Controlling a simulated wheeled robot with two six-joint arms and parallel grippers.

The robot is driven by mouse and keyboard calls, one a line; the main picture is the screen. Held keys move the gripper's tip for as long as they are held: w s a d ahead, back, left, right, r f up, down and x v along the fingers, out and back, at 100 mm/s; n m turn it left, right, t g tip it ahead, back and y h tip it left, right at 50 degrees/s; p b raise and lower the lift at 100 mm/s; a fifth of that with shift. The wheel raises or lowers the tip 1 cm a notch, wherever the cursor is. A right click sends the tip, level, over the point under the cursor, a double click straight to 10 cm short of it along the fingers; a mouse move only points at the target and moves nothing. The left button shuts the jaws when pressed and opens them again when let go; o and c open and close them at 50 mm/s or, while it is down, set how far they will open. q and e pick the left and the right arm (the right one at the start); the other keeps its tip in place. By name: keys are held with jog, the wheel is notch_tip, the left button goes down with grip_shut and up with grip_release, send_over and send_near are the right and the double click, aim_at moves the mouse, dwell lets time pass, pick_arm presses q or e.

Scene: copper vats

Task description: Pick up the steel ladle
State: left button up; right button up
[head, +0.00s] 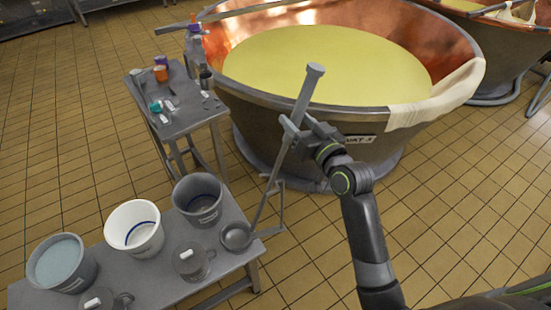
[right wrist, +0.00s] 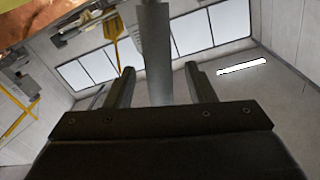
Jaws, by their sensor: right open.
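The steel ladle (head: 301,100) leans in the head view, with its bowl (head: 237,236) low at the right end of the front table and its long handle rising up to the right. My right gripper (head: 289,127) is at the upper part of the handle. In the right wrist view the handle (right wrist: 155,50) stands between the two open fingers (right wrist: 160,72), with a gap showing on each side. My left gripper is not in view.
The front table (head: 225,268) holds a grey bucket (head: 198,199), a white bucket (head: 133,228), a bucket of bluish liquid (head: 62,262) and lidded jugs. A thin bracket (head: 281,205) stands beside the ladle. A copper vat (head: 270,110) is behind; a small side table (head: 186,118) is left.

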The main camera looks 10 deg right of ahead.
aim_at(297, 103)
jog(key=shift+x, duration=0.8)
grip_shut()
notch_tip(297, 103, up, 9)
jog(key=shift+r, duration=0.1)
notch_tip(297, 103, up, 5)
jog(key=p, duration=0.4)
jog(key=shift+r+p, duration=0.1)
jog(key=shift+p, duration=0.3)
notch_tip(297, 103, up, 3)
jog(key=p, duration=0.3)
jog(key=shift+f, duration=0.25)
